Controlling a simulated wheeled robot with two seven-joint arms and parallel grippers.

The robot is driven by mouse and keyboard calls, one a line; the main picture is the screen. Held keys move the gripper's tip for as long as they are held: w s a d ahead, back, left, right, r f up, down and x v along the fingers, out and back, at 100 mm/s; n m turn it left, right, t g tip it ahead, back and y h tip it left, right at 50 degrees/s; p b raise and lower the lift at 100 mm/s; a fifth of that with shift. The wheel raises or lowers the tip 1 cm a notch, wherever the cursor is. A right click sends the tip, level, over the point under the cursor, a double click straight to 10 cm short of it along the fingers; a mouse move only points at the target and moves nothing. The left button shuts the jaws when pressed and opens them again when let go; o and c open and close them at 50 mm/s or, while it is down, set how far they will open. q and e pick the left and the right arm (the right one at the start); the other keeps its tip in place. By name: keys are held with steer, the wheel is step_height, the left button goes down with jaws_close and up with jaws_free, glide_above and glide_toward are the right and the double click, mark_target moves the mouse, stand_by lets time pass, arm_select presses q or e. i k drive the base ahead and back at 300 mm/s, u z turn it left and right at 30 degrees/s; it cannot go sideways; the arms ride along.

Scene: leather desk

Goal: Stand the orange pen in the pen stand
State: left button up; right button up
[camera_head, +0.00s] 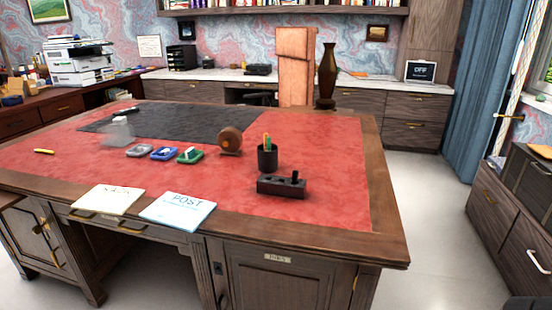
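A round black pen cup (268,160) stands upright on the red leather desktop, right of centre. Several pens stick up out of it, with orange and green ones (266,141) visible; they are too small to tell apart well. A low black block-shaped holder (281,187) with a few short upright parts sits just in front of the cup. A small yellow-orange stick (43,151), perhaps a pen, lies flat near the desk's left side. Neither of my grippers shows in this view.
Small trays in grey (139,151), blue (165,153) and green (190,155), and a round brown object (230,141), stand mid-desk. Two paper pads (108,200) (178,211) lie at the front edge. The red leather right of the cup is clear.

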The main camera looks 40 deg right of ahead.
mark_target(267, 184)
steer(key=z, duration=1)
steer(key=i, duration=1.1)
steer(key=z, duration=0.4)
